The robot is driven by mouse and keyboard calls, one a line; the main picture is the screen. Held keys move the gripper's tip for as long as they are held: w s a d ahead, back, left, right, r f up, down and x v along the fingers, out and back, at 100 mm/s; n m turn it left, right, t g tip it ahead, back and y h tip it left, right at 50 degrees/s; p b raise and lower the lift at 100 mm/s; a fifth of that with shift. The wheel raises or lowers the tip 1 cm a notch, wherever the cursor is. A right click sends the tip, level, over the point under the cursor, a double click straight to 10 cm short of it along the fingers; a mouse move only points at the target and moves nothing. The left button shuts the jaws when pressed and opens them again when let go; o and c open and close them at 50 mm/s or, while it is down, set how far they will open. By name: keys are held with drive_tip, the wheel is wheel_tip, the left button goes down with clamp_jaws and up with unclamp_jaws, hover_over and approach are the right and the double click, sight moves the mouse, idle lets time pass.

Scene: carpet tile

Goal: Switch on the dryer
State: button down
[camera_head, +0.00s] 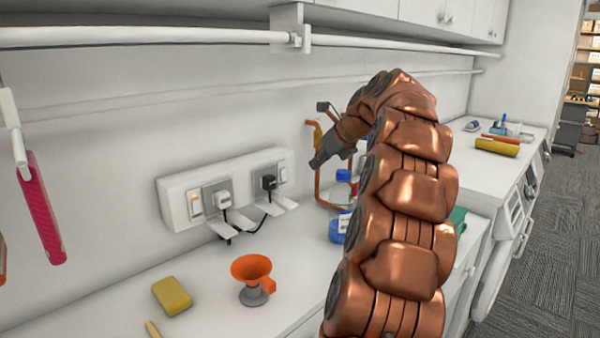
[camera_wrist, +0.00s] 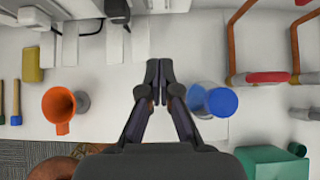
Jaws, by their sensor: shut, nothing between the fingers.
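A white front-loading machine (camera_head: 488,260), which may be the dryer, stands under the counter at the right; my arm hides part of it. A white wall panel (camera_head: 175,205) carries two sockets with black and white plugs. Its left rocker switch (camera_head: 194,205) glows orange; its right switch (camera_head: 283,175) shows no glow. Part of the panel appears at the top left of the wrist view. My gripper (camera_head: 318,162) is shut and empty, in the air in front of the wall, right of the panel. Its fingertips meet in the wrist view (camera_wrist: 158,84).
An orange funnel (camera_head: 251,270) and a yellow sponge (camera_head: 172,296) sit on the counter (camera_head: 110,320). A blue bottle (camera_head: 338,226) stands under my arm, close to the fingers in the wrist view. Copper pipes (camera_head: 318,185) run behind my gripper. A white rail (camera_head: 150,37) crosses above.

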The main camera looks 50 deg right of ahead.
sight(284, 175)
drive_tip(key=shift+w+r+p+x, duration=0.3)
drive_tip(key=shift+p+x, duration=0.05)
drive_tip(key=shift+x, duration=1.75)
drive_tip(key=shift+w+r+p+x, duration=0.3)
drive_tip(key=shift+w+x, duration=0.05)
drive_tip(key=shift+x, duration=1.8)
drive_tip(key=shift+w+r+p+x, duration=0.3)
drive_tip(key=shift+p+x, duration=0.05)
drive_tip(key=shift+x, duration=1.75)
